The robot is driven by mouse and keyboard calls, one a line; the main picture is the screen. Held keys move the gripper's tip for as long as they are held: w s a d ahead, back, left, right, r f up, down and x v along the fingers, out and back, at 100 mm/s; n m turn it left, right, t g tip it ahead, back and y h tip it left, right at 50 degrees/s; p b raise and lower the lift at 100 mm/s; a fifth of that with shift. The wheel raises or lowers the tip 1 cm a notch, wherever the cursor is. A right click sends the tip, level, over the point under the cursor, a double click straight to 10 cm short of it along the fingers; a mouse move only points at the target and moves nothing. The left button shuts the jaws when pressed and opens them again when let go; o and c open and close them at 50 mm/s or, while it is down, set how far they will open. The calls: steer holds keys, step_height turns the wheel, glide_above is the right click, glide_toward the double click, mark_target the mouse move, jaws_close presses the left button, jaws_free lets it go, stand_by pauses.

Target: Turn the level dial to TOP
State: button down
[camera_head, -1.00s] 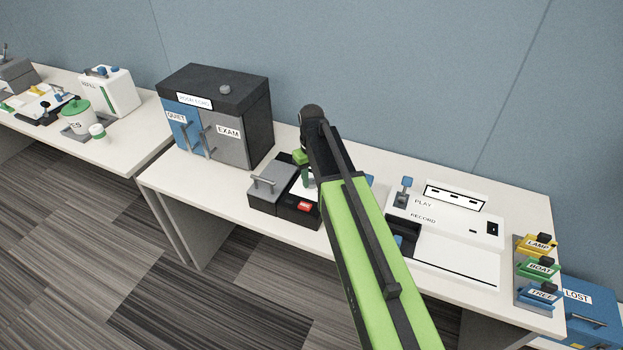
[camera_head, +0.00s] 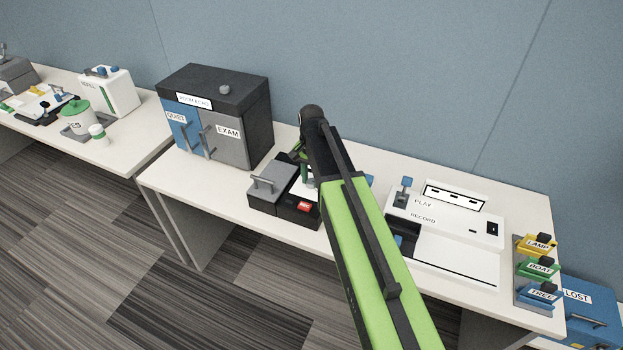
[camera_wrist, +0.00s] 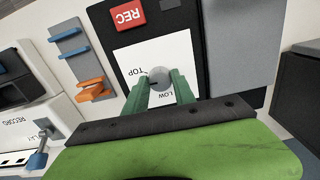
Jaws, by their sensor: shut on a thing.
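The level dial (camera_wrist: 158,83) is a round grey knob on a white plate (camera_wrist: 128,57) printed TOP and LOW. In the wrist view, TOP is on the dial's left and LOW is below it towards my gripper. My gripper (camera_wrist: 159,80) has its two green fingers on either side of the dial, shut on it. A small dark mark shows near the dial's left edge, towards TOP; its exact aim is hard to tell. In the head view, my gripper (camera_head: 304,172) is over the black recorder box (camera_head: 297,212), and my arm hides the dial.
A red REC button (camera_wrist: 128,15) sits on the same box. A grey lidded part (camera_head: 268,186) adjoins it. The dark cabinet (camera_head: 235,95) stands behind left, and a white PLAY/RECORD unit (camera_head: 455,215) stands right.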

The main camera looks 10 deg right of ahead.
mark_target(311, 181)
steer(key=m, duration=0.5)
steer(key=shift+m, duration=0.4)
stand_by(0.3)
steer(key=c, duration=1)
jaws_free()
steer(key=shift+c, duration=0.2)
steer(key=shift+r, duration=0.1)
step_height(311, 181, up, 17)
steer(key=p, duration=1.7)
